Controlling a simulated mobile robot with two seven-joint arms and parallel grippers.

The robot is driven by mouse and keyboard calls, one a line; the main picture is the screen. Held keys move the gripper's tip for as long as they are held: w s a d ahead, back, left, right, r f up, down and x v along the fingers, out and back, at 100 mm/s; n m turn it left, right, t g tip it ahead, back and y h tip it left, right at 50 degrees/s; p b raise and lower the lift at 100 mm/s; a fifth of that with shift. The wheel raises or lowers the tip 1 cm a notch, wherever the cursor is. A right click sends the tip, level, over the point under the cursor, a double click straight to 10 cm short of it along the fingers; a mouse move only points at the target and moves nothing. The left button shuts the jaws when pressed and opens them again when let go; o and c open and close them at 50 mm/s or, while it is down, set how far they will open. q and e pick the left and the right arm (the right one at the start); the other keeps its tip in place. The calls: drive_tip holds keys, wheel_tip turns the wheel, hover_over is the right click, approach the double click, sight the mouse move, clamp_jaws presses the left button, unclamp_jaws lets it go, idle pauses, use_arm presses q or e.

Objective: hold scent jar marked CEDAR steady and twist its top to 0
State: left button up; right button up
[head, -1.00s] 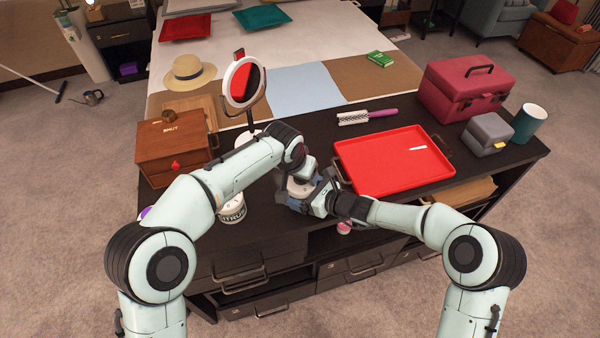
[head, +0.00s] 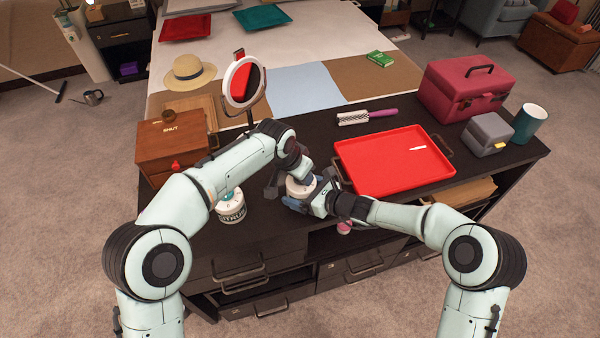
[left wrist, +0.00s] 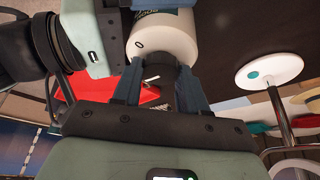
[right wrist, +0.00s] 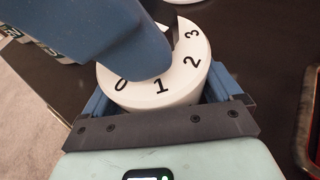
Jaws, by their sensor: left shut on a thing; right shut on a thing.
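The white scent jar (head: 303,187) stands near the dresser's front edge between my two grippers. In the right wrist view its white top (right wrist: 190,72) shows the numbers 0, 1, 2 and 3 around the rim. My right gripper (right wrist: 158,88) is shut around the jar, one blue finger on each side. My left gripper (left wrist: 162,76) is shut on the dark knob of the jar's top. One left finger covers the middle of the dial in the right wrist view, so the pointer's setting cannot be read. The label is mostly cut off in the left wrist view.
A second white jar (head: 231,212), lettered like CITRUS with a teal top, stands left, near my left forearm. The red tray (head: 390,165) lies just right of my right gripper. A round mirror (head: 243,83) and wooden box (head: 168,150) stand behind left.

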use_arm(q)
drive_tip(key=m+g, duration=0.1)
drive_tip(key=m, duration=0.2)
drive_tip(key=m+h, duration=0.1)
drive_tip(key=m, duration=0.2)
drive_tip(key=shift+w+a+g, duration=0.15)
drive_tip(key=shift+w+g, duration=0.05)
drive_tip(key=shift+g, duration=0.2)
drive_tip(key=m+g, duration=0.1)
drive_tip(key=m, duration=0.2)
drive_tip(key=m+g, duration=0.1)
drive_tip(key=m, duration=0.2)
drive_tip(key=shift+w+m+h, duration=0.15)
drive_tip(key=shift+m+h, duration=0.15)
drive_tip(key=o, duration=1.1)
